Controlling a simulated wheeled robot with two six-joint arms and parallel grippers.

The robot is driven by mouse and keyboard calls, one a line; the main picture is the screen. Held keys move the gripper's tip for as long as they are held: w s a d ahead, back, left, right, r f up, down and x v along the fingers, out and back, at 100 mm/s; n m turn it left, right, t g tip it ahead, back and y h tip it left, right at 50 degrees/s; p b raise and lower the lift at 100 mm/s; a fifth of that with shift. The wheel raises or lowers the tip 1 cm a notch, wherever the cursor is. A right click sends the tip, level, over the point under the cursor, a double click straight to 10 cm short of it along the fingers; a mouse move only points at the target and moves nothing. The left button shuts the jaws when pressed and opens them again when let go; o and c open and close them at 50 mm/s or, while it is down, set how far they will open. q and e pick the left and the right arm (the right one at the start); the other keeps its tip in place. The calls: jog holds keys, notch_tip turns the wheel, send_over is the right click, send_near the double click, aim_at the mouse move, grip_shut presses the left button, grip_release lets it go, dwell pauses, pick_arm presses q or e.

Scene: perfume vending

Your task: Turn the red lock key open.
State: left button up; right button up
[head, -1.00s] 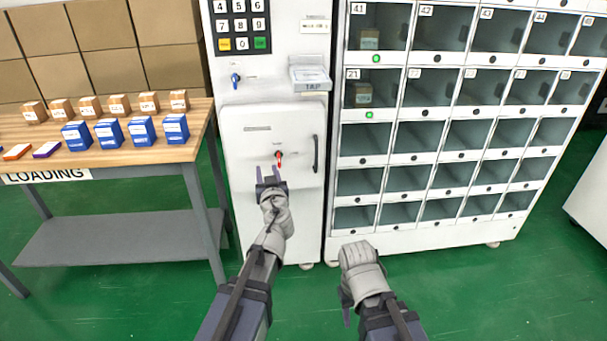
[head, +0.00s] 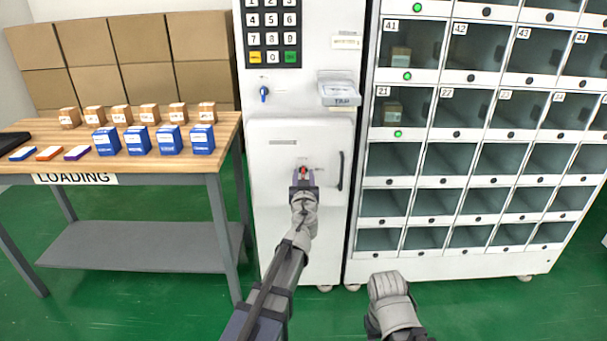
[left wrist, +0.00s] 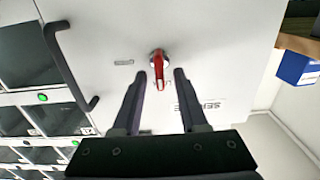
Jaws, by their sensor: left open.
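The red lock key (head: 304,170) is on the white door panel (head: 275,213) of the vending machine. In the left wrist view the key (left wrist: 159,70) sits on a round metal lock, with its red handle pointing down the picture. My left gripper (head: 303,177) is open, in front of the key. In the left wrist view its two fingers (left wrist: 160,76) lie one on each side of the red handle, apart from it as far as I can tell. My right gripper is low in the head view, turned away; its fingers are hidden behind the grey wrist.
A black door handle (head: 340,171) is right of the lock. Above are a blue knob (head: 264,93), a keypad (head: 272,28) and a small tray (head: 339,92). Lockers (head: 465,205) stand at right. A table (head: 190,165) with small boxes stands at left.

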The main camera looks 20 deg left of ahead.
pick_arm(q)
jog(key=shift+x, duration=0.9)
jog(key=shift+c, duration=0.2)
grip_shut()
